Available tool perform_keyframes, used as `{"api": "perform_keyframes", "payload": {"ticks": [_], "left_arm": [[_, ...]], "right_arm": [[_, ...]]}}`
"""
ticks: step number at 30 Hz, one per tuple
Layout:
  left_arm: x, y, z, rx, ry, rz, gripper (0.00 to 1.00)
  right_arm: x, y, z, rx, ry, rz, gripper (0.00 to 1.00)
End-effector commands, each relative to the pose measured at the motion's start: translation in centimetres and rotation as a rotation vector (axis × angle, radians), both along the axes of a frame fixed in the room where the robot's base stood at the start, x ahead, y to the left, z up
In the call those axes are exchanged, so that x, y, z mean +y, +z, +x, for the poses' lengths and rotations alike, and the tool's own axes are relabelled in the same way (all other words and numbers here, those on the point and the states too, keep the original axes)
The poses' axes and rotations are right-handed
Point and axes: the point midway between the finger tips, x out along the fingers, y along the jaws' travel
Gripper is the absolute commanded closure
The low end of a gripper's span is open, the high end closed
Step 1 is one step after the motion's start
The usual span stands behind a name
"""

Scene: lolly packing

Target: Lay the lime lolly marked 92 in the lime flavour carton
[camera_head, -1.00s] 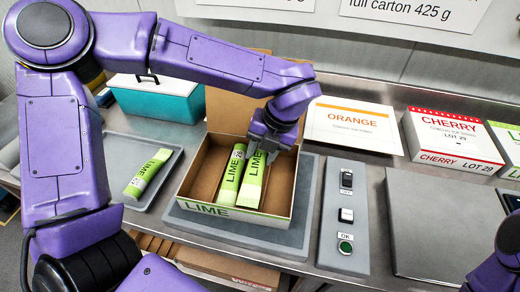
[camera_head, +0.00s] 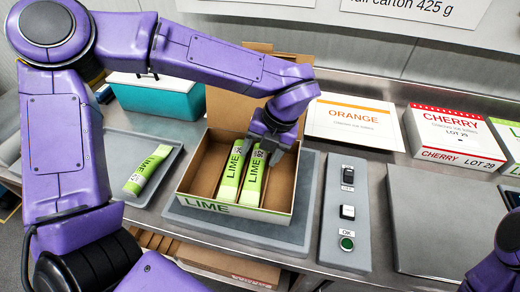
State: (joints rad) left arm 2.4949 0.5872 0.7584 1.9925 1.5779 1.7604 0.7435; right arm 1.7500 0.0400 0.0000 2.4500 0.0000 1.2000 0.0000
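The lime lolly marked 92 (camera_head: 251,185) lies lengthwise in the open lime carton (camera_head: 210,207), near the middle. Another lime lolly (camera_head: 231,176) lies close beside it on the left. My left gripper (camera_head: 269,152) points down into the carton at the far end of the lolly marked 92. Its fingers are at or touching that end, and I cannot tell whether they still grip it. The carton's right part is empty. My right gripper is out of view; only part of my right arm shows at the right edge.
A tray (camera_head: 165,187) on the left holds one more lime lolly (camera_head: 147,171). A teal box (camera_head: 160,100) stands behind. An orange carton (camera_head: 354,122), cherry carton (camera_head: 455,138) and switch panel (camera_head: 345,235) are right. A grey plate (camera_head: 430,220) there is bare.

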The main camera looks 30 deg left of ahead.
Motion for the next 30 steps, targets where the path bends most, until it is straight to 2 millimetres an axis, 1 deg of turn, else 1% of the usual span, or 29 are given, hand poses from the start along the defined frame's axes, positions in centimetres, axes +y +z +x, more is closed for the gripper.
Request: {"api": "perform_keyframes", "payload": {"ticks": [3,5,6,8,15,19,21,24,30], "left_arm": [[0.0,0.3,0.0,0.000,0.001,0.000,0.36],[0.0,1.0,0.0,-0.001,0.001,0.000,0.36],[0.0,1.8,0.0,-0.001,0.002,0.000,0.36],[-0.4,2.5,0.2,-0.005,0.000,0.001,0.36],[-2.3,8.7,0.8,-0.004,0.002,0.001,0.36],[-3.0,11.1,1.0,-0.002,0.001,0.002,0.36],[-3.3,12.0,1.1,-0.001,0.001,0.001,0.36],[-3.5,12.6,1.1,0.000,0.001,0.000,0.36],[-3.5,12.7,1.1,0.001,0.000,0.000,0.36]], "right_arm": [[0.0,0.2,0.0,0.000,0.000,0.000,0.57],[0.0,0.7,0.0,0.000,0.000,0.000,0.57],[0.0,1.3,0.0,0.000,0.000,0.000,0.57],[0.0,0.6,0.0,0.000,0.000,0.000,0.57],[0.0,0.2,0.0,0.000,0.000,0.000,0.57],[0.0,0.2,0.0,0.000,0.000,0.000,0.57],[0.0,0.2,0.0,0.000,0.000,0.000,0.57],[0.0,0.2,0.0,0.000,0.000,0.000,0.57],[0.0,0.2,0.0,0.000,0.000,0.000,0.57]]}}
